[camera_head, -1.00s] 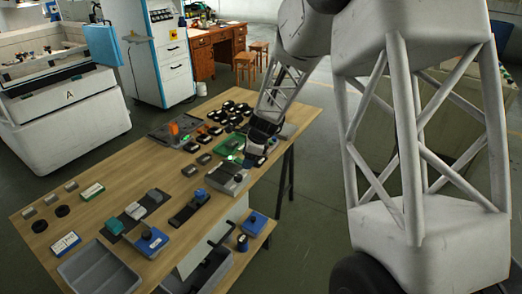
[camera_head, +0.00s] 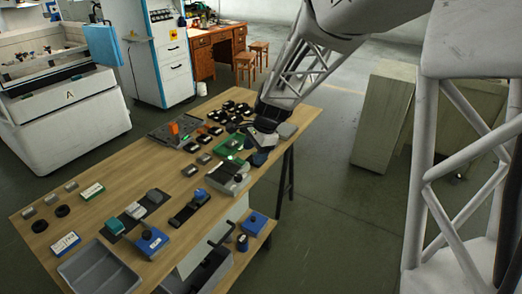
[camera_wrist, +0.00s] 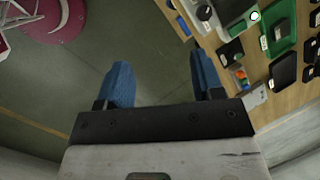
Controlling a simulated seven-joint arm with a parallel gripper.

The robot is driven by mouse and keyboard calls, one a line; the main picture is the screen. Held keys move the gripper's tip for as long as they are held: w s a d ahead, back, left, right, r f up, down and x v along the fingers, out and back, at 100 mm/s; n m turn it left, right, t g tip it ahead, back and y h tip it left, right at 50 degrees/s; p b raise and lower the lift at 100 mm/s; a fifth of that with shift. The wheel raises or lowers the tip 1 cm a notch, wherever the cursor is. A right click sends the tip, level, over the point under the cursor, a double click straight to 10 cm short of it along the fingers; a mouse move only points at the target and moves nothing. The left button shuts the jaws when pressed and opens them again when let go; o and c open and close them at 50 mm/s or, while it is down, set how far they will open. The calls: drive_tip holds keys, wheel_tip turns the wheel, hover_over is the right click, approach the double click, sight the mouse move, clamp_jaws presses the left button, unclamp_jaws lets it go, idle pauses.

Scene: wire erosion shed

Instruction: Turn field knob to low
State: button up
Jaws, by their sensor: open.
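My gripper (camera_head: 259,157) is at the table's right edge, above and beside a grey box (camera_head: 232,184) with a dark knob. In the wrist view my gripper (camera_wrist: 162,78) shows two blue fingers spread apart, with only floor between them. The dark round knob (camera_wrist: 205,13) is at the top, above the right finger and apart from it. Other knobs are a black one on a blue box (camera_head: 148,234) and a blue one on a dark base (camera_head: 200,193). I cannot read which is the field knob or where it points.
The wooden table (camera_head: 95,215) also holds a green tray (camera_head: 232,144), several black parts and a grey bin (camera_head: 97,268) at the front. A blue box (camera_head: 254,222) sits lower at the table's right side. Open floor (camera_head: 320,215) lies to the right.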

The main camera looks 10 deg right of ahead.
drive_tip(key=s+r+n, duration=0.3)
drive_tip(key=s+r, duration=0.1)
drive_tip(key=s, duration=0.1)
drive_tip(key=shift+s+d+h, duration=0.3)
drive_tip(key=shift+s+d, duration=0.05)
drive_tip(key=shift+r, duration=0.1)
drive_tip(key=shift+w+n, duration=0.1)
drive_tip(key=shift+n, duration=0.2)
drive_tip(key=n+g+h, duration=0.5)
drive_tip(key=n, duration=1.2)
approach(238, 175)
drive_tip(key=shift+s+f, duration=0.2)
drive_tip(key=shift+f, duration=0.45)
drive_tip(key=shift+f, duration=0.1)
drive_tip(key=shift+x, duration=3.85)
drive_tip(key=shift+s, duration=0.1)
